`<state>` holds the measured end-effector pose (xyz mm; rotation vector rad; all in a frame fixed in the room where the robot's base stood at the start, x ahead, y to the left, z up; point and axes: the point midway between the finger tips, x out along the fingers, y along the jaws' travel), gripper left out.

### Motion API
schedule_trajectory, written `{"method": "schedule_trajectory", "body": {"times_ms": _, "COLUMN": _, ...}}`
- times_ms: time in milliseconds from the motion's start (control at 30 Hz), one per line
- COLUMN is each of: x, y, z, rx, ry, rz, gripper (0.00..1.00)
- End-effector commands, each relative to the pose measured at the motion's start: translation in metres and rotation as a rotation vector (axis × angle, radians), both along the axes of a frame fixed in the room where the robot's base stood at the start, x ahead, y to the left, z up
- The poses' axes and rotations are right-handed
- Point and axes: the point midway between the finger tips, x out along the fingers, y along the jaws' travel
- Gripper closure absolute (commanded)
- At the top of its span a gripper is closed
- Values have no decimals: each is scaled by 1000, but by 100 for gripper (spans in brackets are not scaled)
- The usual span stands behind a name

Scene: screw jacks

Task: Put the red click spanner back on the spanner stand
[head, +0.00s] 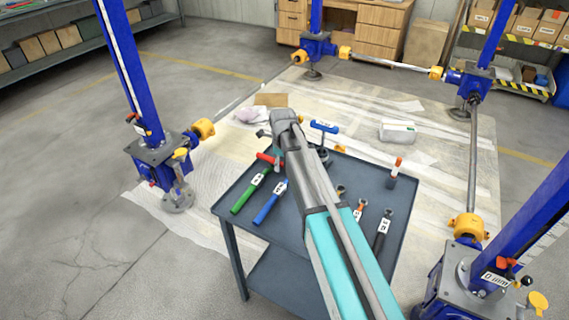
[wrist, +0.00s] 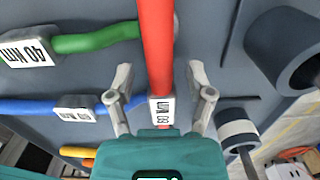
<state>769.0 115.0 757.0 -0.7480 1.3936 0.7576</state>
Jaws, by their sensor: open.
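The red click spanner (wrist: 157,50) runs up the middle of the wrist view, with a white label on its handle. A short red part of it (head: 268,158) shows on the dark cart in the head view; my arm hides the rest. My gripper (wrist: 160,78) is open, with one finger on each side of the red handle and visible gaps between. In the head view my gripper is hard to make out at the end of my arm. I cannot tell for sure which thing is the spanner stand.
A green spanner (head: 251,190) and a blue spanner (head: 270,201) lie on the cart top (head: 238,185), left of my arm. A black-handled tool (head: 382,230) lies right of my arm. Blue jack columns surround the cart.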

Motion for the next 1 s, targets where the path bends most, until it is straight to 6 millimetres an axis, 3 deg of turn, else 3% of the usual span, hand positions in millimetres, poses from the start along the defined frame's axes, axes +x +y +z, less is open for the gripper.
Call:
{"method": "schedule_trajectory", "body": {"times_ms": 367, "x": 0, "y": 0, "z": 8, "rx": 0, "ry": 0, "rz": 0, "gripper": 32}}
{"method": "schedule_trajectory", "body": {"times_ms": 1000, "x": -2, "y": -1, "z": 58, "rx": 0, "ry": 0, "rz": 1, "gripper": 32}}
